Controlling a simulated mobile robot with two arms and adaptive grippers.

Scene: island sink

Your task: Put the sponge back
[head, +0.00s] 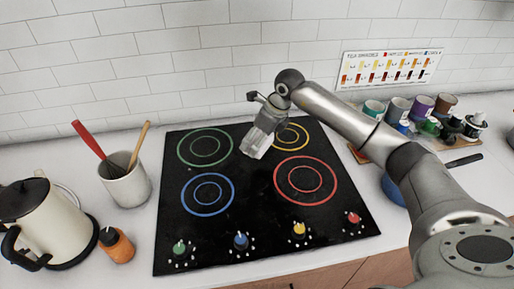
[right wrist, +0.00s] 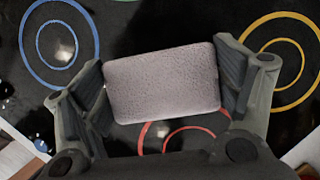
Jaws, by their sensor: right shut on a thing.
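A grey-mauve rectangular sponge (right wrist: 163,83) sits between the two fingers of my right gripper (right wrist: 165,85) in the right wrist view. The gripper is shut on it, with a finger pad at each short end. In the head view my right gripper (head: 260,138) hangs over the middle of the black cooktop (head: 255,225), between the green and yellow rings. The sponge is hard to make out from the gripper there. In the right wrist view, cooktop rings show behind the sponge. My left gripper is not in view.
On the left stand a cream kettle (head: 52,222), an orange jar (head: 117,245) and a utensil cup (head: 126,183). At the right, several cups and small containers (head: 398,110) stand near a wooden board (head: 357,153). A blue pan (head: 392,190) is partly behind my right arm.

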